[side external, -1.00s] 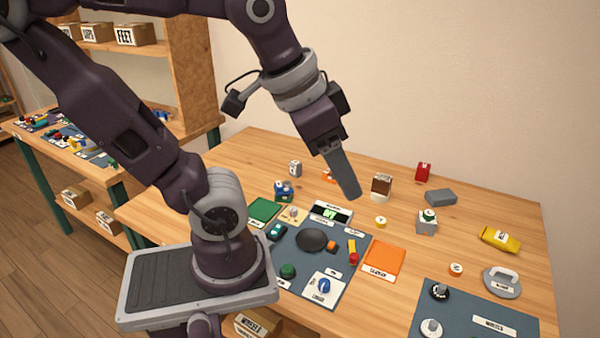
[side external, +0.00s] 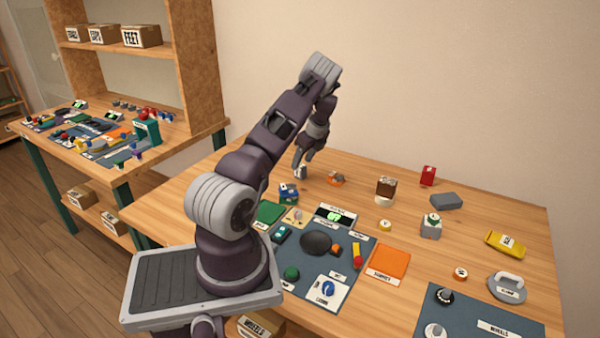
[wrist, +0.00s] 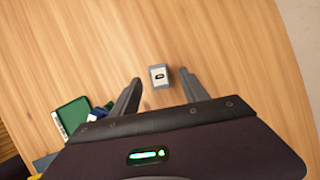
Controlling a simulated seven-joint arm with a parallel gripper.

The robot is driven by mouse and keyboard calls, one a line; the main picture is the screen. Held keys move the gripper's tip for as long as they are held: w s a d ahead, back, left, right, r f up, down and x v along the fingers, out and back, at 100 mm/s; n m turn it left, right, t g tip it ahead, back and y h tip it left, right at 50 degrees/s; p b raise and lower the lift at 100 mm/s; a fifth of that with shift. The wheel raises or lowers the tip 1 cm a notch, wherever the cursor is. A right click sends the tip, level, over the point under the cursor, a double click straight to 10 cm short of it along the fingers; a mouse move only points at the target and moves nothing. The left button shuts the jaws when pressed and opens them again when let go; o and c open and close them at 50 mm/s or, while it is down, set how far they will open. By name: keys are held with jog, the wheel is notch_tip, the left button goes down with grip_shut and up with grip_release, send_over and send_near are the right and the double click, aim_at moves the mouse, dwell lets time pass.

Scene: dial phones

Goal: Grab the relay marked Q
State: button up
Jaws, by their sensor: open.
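A small grey block with a white label (wrist: 159,76) stands on the wooden table. The label bears one dark mark that is too small to read for certain as Q. In the side external view this block (side external: 300,172) is at the back left of the table, right at my fingers and partly hidden by them. My gripper (wrist: 160,83) is open and points down at the block.
A blue block (side external: 288,193) and a green pad (side external: 269,212) lie nearby toward the front. An orange piece (side external: 335,178) lies to the right. A brown and white block (side external: 385,187) stands farther right. Bare wood surrounds the grey block.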

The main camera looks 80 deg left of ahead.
aim_at(301, 165)
jog(key=x, duration=0.4)
jog(key=shift+f, duration=0.2)
jog(key=shift+d, duration=0.1)
grip_shut()
